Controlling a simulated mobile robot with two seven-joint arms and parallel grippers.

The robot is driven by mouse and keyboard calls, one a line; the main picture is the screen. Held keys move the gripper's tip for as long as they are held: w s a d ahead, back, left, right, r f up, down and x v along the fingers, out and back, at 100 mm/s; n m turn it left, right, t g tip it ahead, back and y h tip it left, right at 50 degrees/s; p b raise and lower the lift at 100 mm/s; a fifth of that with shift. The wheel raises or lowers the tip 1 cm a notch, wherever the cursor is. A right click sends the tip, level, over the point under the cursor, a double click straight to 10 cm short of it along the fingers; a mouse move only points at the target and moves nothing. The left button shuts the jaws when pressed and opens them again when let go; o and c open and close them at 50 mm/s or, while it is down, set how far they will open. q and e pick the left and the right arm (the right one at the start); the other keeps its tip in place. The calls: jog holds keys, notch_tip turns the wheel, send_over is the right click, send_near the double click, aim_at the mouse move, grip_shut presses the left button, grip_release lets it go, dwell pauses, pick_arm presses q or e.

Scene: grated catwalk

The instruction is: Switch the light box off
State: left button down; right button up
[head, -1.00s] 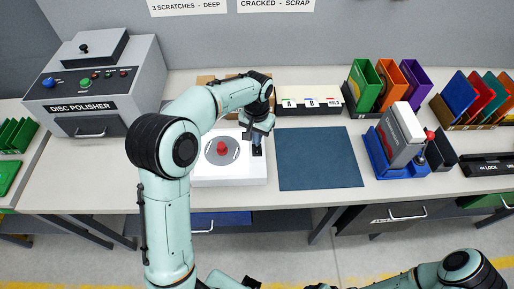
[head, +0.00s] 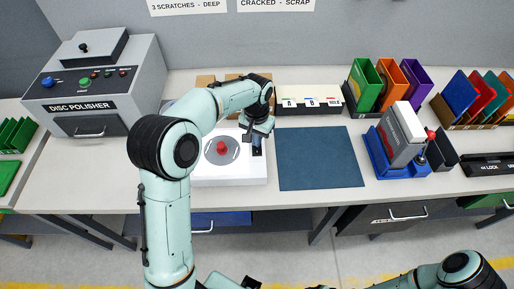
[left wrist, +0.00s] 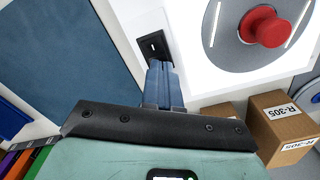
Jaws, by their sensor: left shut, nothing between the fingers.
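The light box (head: 200,178) is a white box on the bench with a grey disc and a red knob (head: 221,148) on its top. Its white top also shows in the left wrist view (left wrist: 215,72). A black rocker switch (left wrist: 153,45) is set in the top, at the box's right side in the head view. My left gripper (left wrist: 161,66) is shut and empty, pointing down with its blue-grey fingertips right by the switch's edge. I cannot tell whether they touch it. Part of the switch is hidden by the fingers. My right gripper is not clearly in view.
A dark blue mat (head: 320,158) lies clear to the right of the box. Cardboard boxes (left wrist: 279,128) and a labelled tray (head: 309,101) stand behind. A disc polisher (head: 95,90) is at left, a blue stand (head: 385,160) at right.

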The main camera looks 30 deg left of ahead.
pick_arm(q)
jog(key=shift+f, duration=0.5)
pick_arm(e)
jog(key=shift+s+f, duration=0.15)
jog(key=shift+f, duration=0.1)
pick_arm(q)
jog(key=shift+r, duration=0.15)
pick_arm(e)
jog(key=shift+r, duration=0.15)
pick_arm(q)
jog(key=shift+r+p, duration=0.6)
jog(key=shift+r, duration=0.7)
jog(key=shift+r+p, duration=1)
jog(key=shift+r, duration=1.15)
pick_arm(e)
jog(key=w+r, duration=0.4)
jog(key=shift+w+r, duration=0.15)
jog(key=shift+r, duration=0.05)
jog(key=shift+t, duration=0.3)
pick_arm(q)
jog(key=shift+f, duration=0.1)
